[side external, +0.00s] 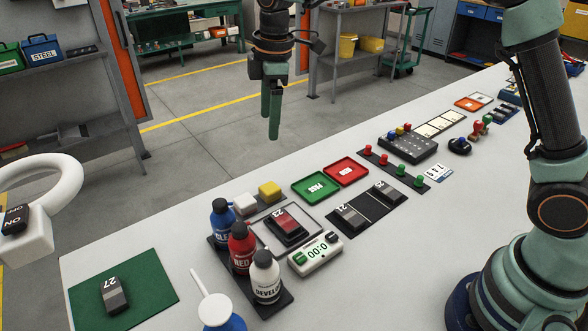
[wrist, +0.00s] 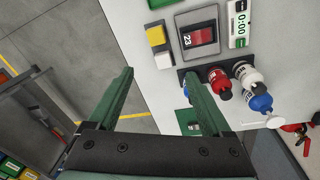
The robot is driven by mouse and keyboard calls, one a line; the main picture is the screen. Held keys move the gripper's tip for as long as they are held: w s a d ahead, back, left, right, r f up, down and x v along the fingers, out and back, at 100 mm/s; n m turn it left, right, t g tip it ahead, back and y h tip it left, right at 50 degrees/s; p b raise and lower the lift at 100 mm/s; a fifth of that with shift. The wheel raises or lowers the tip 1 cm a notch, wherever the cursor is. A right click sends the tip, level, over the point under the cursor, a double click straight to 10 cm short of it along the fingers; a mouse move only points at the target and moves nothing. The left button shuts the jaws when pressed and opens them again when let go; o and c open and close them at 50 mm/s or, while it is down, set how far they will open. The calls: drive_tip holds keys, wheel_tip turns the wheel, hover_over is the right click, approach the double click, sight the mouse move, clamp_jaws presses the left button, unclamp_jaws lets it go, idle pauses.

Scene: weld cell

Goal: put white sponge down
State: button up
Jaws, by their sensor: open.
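The white sponge (side external: 245,203) is a small white block at the left end of a dark tray, beside a yellow block (side external: 269,190). In the wrist view the white sponge (wrist: 163,61) lies just below the yellow block (wrist: 156,36). My gripper (side external: 270,134) hangs high, seen against the floor beyond the far edge of the table. In the wrist view my gripper (wrist: 158,80) has its two green fingers spread wide with nothing between them. The sponge is in full view between the fingers' directions, clear of both.
Blue, red (side external: 241,249) and white (side external: 265,278) bottles stand in a rack close to the sponge. A timer (side external: 315,254), a framed block marked 23 (side external: 286,225), and green (side external: 316,187) and red (side external: 346,171) trays lie nearby. A green mat (side external: 150,275) is at the left end.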

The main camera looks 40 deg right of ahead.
drive_tip(key=s+d+r+m+t, duration=0.2)
drive_tip(key=s+d+r+m, duration=0.5)
drive_tip(key=s, duration=0.3)
drive_tip(key=s+d+f+m+t, duration=0.1)
drive_tip(key=s+d+f+m, duration=0.1)
drive_tip(key=s, duration=0.3)
drive_tip(key=s+d+f+m+t, duration=0.1)
drive_tip(key=s+d+m, duration=0.3)
drive_tip(key=s, duration=0.1)
drive_tip(key=shift+s+f+m, duration=0.15)
drive_tip(key=shift+f+m, duration=0.15)
drive_tip(key=shift+f, duration=0.05)
drive_tip(key=shift+o, duration=0.6)
